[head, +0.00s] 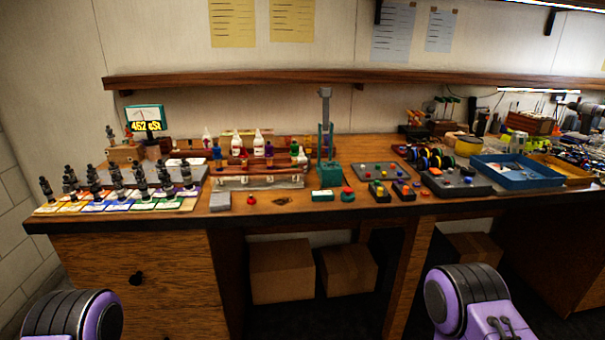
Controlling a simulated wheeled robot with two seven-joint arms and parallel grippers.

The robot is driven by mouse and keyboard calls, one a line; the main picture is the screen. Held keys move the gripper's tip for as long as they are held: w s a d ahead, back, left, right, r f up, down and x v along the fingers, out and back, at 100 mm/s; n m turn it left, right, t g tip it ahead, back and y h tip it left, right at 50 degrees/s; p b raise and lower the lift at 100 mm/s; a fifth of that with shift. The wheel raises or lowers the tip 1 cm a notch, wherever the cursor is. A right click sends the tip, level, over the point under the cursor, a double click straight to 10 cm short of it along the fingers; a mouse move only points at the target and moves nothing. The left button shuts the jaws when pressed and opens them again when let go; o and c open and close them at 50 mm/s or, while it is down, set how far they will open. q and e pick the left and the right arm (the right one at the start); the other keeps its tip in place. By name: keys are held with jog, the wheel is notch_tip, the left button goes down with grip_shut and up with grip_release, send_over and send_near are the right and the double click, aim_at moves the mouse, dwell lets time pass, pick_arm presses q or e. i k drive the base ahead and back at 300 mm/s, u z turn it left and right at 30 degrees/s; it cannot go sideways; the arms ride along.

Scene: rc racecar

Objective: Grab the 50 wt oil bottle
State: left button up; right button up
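Several small bottles stand around a wooden rack (262,169) at the middle left of the workbench. White bottles with reddish tips, such as this white bottle (258,145), stand at its back. Only purple and black links of my two arms show at the bottom edge, well short of the bench. Neither gripper is in view.
The workbench (260,212) carries several black shock absorbers on coloured cards (120,205) at left. A green press (327,170) stands right of the rack. A blue tray (515,172) lies at right. A shelf (230,80) runs above. Cardboard boxes (281,272) sit below.

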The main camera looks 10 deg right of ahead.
aim_at(301, 159)
jog(key=k, duration=0.2)
jog(key=u, duration=1.2)
jog(key=i, duration=0.8)
jog(key=z, duration=1.95)
